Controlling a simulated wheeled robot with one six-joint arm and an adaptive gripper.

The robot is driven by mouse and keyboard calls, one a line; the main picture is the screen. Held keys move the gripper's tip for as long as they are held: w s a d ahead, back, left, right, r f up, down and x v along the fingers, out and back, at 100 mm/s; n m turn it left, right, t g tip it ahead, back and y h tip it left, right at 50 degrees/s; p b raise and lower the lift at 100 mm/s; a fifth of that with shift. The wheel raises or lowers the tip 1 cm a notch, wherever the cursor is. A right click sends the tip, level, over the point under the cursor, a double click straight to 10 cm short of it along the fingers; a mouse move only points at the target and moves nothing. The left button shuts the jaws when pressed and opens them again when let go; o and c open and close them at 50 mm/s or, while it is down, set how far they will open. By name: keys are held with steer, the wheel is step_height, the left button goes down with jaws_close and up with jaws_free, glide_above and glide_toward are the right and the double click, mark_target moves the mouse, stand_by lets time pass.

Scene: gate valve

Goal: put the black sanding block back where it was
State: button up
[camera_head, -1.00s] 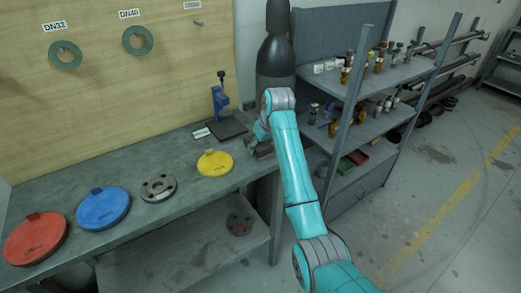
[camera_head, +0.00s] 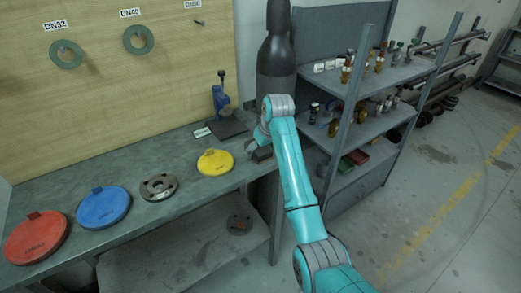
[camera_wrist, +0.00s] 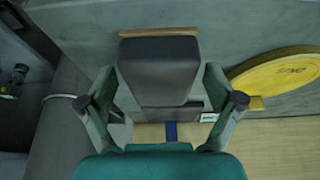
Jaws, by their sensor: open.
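The black sanding block (camera_wrist: 158,72) is a dark grey block with a thin brown layer along one edge. In the wrist view it lies between the two fingers of my gripper (camera_wrist: 160,78), with gaps on both sides. In the head view the block (camera_head: 262,155) is a small dark shape on the grey workbench (camera_head: 140,222), near its right end. My gripper (camera_head: 259,140) is there beside it, open, and partly hidden by my arm.
A yellow disc (camera_head: 215,162) lies just left of the block. A blue tool on a dark plate (camera_head: 226,127) stands behind. A flange (camera_head: 158,188), blue disc (camera_head: 103,208) and red disc (camera_head: 36,236) lie further left. A dark cylinder (camera_head: 276,60) and shelving (camera_head: 375,80) stand right.

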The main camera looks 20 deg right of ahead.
steer(key=v, duration=1.2)
steer(key=shift+s, duration=0.1)
